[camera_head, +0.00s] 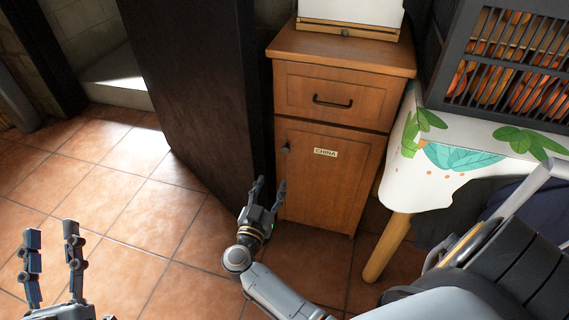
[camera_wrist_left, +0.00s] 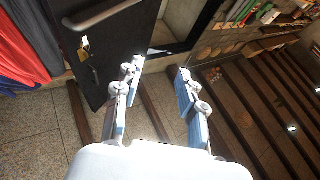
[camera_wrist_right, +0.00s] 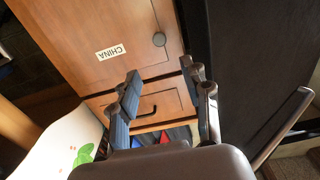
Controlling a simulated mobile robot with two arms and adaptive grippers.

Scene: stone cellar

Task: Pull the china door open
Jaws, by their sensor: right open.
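The china door (camera_head: 322,185) is the lower wooden door of a small cabinet and is closed. It bears a white CHINA label (camera_head: 326,153), also in the right wrist view (camera_wrist_right: 110,52). Its round dark knob (camera_head: 286,149) is near the door's upper left; in the right wrist view the knob (camera_wrist_right: 159,39) lies beyond the gap between my fingertips. My right gripper (camera_head: 270,186) is open and empty, below the knob and apart from it. My left gripper (camera_head: 51,232) is open and empty above the tiled floor at lower left, far from the door.
Above the door is a drawer (camera_head: 325,98) with a dark handle. A tall dark panel (camera_head: 195,90) stands close to the cabinet's left. A table with a leaf-patterned cloth (camera_head: 440,185) stands at right, carrying a dark slatted crate (camera_head: 510,60). Tiled floor (camera_head: 110,205) at left is free.

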